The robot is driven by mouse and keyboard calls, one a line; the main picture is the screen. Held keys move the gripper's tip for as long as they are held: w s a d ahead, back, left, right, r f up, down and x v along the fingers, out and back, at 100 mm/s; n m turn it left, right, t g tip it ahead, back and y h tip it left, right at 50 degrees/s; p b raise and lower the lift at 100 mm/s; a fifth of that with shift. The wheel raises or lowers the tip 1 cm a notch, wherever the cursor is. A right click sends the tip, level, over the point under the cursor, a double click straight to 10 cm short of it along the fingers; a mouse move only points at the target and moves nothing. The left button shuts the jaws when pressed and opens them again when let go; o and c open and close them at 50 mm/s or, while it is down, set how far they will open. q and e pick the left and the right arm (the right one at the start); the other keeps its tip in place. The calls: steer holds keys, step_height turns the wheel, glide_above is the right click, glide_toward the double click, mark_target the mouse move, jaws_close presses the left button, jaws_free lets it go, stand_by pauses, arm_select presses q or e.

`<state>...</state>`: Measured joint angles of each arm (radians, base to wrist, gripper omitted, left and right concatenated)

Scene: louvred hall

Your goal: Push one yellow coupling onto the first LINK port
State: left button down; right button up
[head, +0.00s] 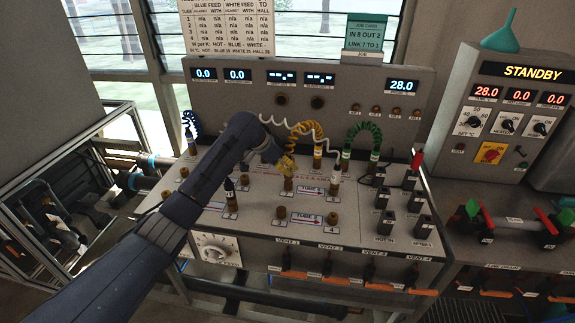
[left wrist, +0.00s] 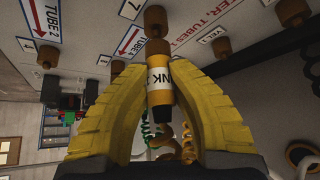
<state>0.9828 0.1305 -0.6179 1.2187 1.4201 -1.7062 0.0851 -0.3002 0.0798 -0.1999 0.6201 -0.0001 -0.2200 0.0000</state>
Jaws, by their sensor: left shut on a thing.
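My left gripper (head: 284,164) reaches over the grey port panel (head: 262,222) from the left in the head view. It is shut on a yellow coupling (left wrist: 160,76), whose white band shows the letters "NK" in the left wrist view. The coupling lines up with a brown port (left wrist: 155,21) beside a label "7". Its end appears to meet that port, but I cannot tell how deeply it is seated. A second yellow coupling (head: 318,156) stands upright farther back, by a yellow coiled hose (head: 305,129). The job card (head: 368,32) reads "IN 8 OUT 2, LINK 7 TO 1". My right gripper is not in view.
A white-banded coupling (head: 336,172) and a green coiled hose (head: 362,129) stand close to the right. Several black switch blocks (head: 388,220) fill the panel's right side. A brown port (head: 332,217) in front is bare.

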arm_select(q)
steer(key=shift+f, duration=0.85)
steer(key=c, duration=1.2)
jaws_free()
steer(key=shift+r, duration=0.1)
step_height(320, 180, up, 7)
steer(key=s+a, duration=0.1)
steer(key=a, duration=0.1)
steer(key=shift+f, duration=0.2)
steer(key=shift+r, duration=0.1)
steer(key=v, duration=1.1)
steer(key=shift+a+r, duration=0.15)
steer(key=shift+r, duration=0.15)
